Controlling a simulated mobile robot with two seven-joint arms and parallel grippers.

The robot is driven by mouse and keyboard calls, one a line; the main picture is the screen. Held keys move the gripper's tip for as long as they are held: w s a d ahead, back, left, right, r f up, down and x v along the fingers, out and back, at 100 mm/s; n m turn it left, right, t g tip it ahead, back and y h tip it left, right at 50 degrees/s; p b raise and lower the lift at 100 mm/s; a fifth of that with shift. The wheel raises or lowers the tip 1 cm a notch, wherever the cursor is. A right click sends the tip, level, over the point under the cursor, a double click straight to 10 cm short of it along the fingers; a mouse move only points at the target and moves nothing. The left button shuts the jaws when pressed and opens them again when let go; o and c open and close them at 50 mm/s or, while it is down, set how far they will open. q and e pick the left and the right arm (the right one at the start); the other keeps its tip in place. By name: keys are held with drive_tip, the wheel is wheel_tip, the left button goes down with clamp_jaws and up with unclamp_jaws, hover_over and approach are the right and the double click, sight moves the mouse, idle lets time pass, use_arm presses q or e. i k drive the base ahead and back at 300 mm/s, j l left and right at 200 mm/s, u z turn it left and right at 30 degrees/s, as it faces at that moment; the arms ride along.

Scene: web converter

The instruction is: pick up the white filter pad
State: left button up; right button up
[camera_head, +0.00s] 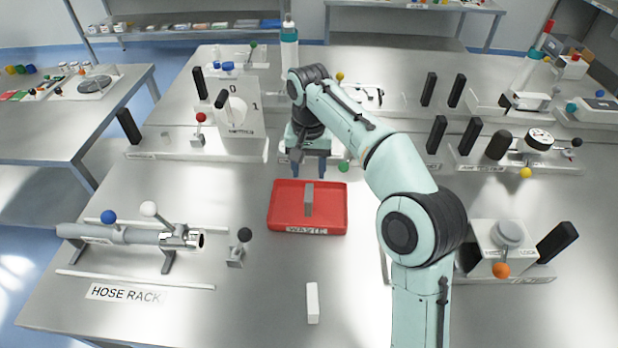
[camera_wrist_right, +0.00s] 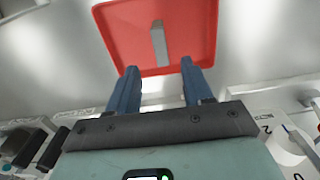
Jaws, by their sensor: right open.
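A small white block (camera_head: 312,302), which looks like the white filter pad, lies on the bare table near the front, below the red tray. My right gripper (camera_head: 309,170) is open with nothing between its blue fingers. It hangs just behind the far edge of the red tray, well away from the white block. The wrist view shows the two open fingers (camera_wrist_right: 159,66) pointing toward the tray. The white block does not show in that view. My left gripper is in neither view.
The red tray (camera_head: 280,221) labelled WASTE holds a grey block (camera_head: 309,199), also seen in the right wrist view (camera_wrist_right: 159,43). A hose rack (camera_head: 125,235) and a black-knobbed lever (camera_head: 240,246) stand left. A knobbed fixture (camera_head: 503,243) stands right. Table around the white block is clear.

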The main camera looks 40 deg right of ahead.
sight(312, 292)
drive_tip(key=k+j, duration=0.6)
drive_tip(key=j, duration=0.15)
drive_tip(key=k+j, duration=0.55)
drive_tip(key=j, duration=0.15)
